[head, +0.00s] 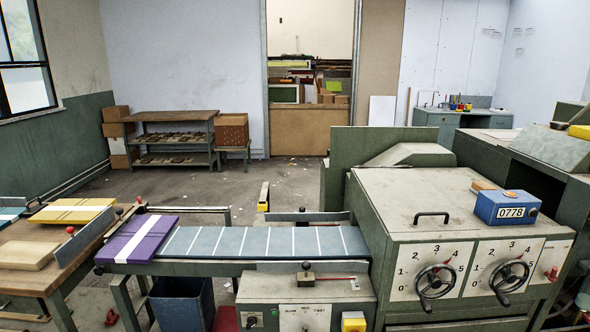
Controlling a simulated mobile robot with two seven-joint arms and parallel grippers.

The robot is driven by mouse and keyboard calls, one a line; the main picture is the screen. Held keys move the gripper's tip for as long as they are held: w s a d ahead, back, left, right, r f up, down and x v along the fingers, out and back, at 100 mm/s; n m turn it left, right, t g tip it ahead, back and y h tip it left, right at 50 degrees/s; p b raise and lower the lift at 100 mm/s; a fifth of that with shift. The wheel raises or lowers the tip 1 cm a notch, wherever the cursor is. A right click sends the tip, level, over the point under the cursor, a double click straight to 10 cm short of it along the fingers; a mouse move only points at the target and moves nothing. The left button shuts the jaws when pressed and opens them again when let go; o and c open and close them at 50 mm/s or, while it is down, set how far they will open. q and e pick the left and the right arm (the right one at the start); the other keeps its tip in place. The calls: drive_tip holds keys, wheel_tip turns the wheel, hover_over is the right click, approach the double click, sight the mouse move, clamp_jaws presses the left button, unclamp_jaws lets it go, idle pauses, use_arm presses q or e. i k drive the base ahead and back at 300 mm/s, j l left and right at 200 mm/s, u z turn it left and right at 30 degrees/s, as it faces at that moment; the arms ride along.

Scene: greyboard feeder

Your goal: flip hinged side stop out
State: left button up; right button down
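Neither of my grippers is in view. The feeder table has a blue belt (250,241) with white cross lines, running up to the grey machine. A grey plate (300,217) stands along its far edge and another low grey plate (278,267) along its near edge. A slanted grey plate (88,241) with red knobs stands at the left end, by the wooden table. A short upright piece with a yellow end (263,197) stands behind the far edge. I cannot tell which of these is the hinged side stop.
A purple stack with a white band (140,238) lies on the belt's left end. The wooden table (40,279) holds yellow and cream stacks. The grey machine (440,205) with two handwheels fills the right. A blue bin (180,303) stands below the belt. The floor behind is open.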

sight(65, 253)
drive_tip(key=u, duration=1.4)
drive_tip(key=i+j+z, duration=0.25)
drive_tip(key=i+j, duration=0.15)
drive_tip(key=i, duration=0.25)
drive_tip(key=i+j+z, duration=0.2)
drive_tip(key=i+j, duration=0.35)
drive_tip(key=i+j+z, duration=0.25)
drive_tip(key=i+j, duration=0.4)
drive_tip(key=i+j+z, duration=0.25)
drive_tip(key=i+j, duration=0.3)
drive_tip(key=j, duration=0.2)
